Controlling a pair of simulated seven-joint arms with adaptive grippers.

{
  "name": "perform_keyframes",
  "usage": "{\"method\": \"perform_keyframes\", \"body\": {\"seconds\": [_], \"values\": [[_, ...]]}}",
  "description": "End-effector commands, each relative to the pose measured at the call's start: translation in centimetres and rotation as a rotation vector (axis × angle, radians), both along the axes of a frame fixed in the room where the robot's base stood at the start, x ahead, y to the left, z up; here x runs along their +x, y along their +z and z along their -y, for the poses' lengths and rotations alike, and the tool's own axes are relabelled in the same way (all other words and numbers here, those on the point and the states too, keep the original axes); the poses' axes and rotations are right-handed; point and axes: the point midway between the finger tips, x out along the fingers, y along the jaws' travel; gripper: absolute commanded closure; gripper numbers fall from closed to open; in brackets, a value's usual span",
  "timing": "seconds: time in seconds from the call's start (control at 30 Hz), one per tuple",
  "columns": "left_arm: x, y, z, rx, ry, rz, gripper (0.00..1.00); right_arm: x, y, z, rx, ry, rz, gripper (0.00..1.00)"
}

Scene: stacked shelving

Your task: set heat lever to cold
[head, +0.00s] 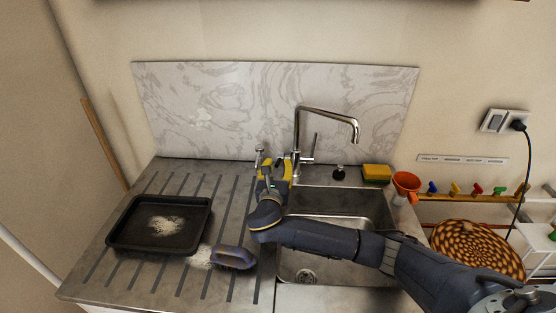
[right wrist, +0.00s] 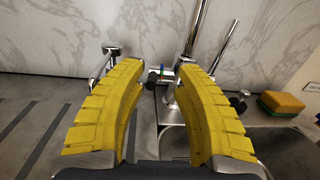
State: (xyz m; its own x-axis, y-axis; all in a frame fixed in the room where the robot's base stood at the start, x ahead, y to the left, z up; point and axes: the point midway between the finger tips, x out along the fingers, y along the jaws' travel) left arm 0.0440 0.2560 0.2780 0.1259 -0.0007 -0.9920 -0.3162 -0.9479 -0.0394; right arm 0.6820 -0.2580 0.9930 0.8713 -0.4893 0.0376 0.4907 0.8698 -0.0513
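A chrome faucet (head: 298,135) stands behind the sink, with a tall angled spout and a slim upright rod beside its base. Small red, green and blue marks (right wrist: 162,72) show at its body in the right wrist view. I cannot tell for sure that this is the heat lever. My right gripper (head: 275,163) is open, its yellow fingers (right wrist: 163,62) apart in front of the faucet body, with nothing held. My left gripper is out of view.
The sink (head: 308,273) lies under my right arm. A black tray (head: 125,238) and a purple-handled brush (head: 233,257) are on the ribbed counter. A marble backsplash (head: 220,105) stands behind.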

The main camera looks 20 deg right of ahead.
Motion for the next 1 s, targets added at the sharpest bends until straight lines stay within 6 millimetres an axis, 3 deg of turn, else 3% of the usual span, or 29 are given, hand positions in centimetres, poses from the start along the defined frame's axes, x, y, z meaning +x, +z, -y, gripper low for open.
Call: {"method": "perform_keyframes", "body": {"seconds": [0.1,0.33,0.8,1.0], "values": [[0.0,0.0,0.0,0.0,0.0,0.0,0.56,-0.3,-1.3,-0.9,-0.077,0.013,-0.067,0.69],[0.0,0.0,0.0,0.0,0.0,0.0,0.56,0.0,-2.2,-1.2,-0.135,0.024,-0.115,0.69],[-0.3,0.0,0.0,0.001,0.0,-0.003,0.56,5.0,-2.1,1.4,-0.137,0.022,-0.114,0.69],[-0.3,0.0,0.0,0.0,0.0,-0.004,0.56,6.0,-2.1,2.0,-0.135,0.022,-0.115,0.69]]}}
